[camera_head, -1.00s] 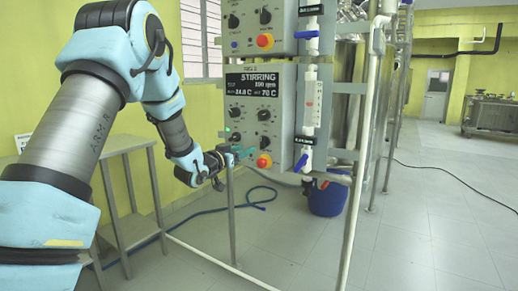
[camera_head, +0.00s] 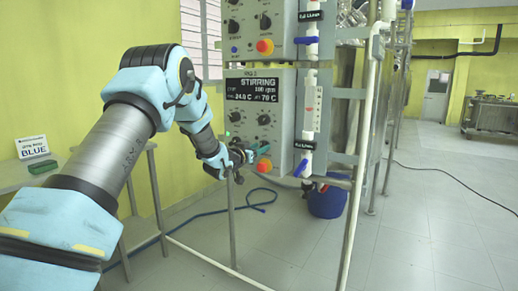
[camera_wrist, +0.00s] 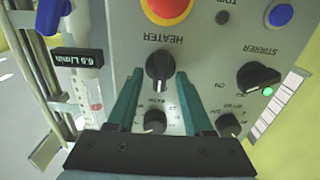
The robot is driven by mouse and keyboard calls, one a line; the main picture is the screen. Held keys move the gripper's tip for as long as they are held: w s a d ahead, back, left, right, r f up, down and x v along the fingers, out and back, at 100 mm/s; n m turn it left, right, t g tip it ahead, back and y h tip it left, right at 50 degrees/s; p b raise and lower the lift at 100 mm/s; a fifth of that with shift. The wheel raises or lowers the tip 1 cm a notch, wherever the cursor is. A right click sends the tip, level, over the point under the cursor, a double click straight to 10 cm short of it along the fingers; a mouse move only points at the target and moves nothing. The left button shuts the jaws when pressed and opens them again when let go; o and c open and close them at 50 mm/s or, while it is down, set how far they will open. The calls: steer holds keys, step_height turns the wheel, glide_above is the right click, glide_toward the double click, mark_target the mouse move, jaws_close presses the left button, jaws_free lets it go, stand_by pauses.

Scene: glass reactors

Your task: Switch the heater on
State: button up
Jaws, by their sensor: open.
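The heater knob (camera_wrist: 160,68) is a black rotary knob under an upside-down HEATER label in the wrist view. Its white pointer mark lies towards the bottom of that picture. My gripper (camera_wrist: 159,76) has its two teal fingers open, one on each side of the knob. I cannot tell whether either finger touches it.
The stirrer knob (camera_wrist: 258,77) is beside the heater knob, near a lit green lamp (camera_wrist: 267,91). A red button (camera_wrist: 165,7) and a blue button (camera_wrist: 281,14) sit close by. A flow tube (camera_wrist: 85,75) with valves runs along the panel's side. Smaller dials lie between and beside my fingers.

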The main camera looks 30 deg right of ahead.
jaws_close()
stand_by(0.3)
steer(key=shift+f+b, duration=0.1)
steer(key=shift+b, duration=0.35)
steer(key=shift+s+d+m+b, duration=0.1)
steer(key=shift+m+b, duration=2.9)
steer(key=shift+b, duration=0.45)
steer(key=shift+s+m+b, duration=0.1)
steer(key=shift+m+b, duration=2.9)
steer(key=shift+b, duration=0.45)
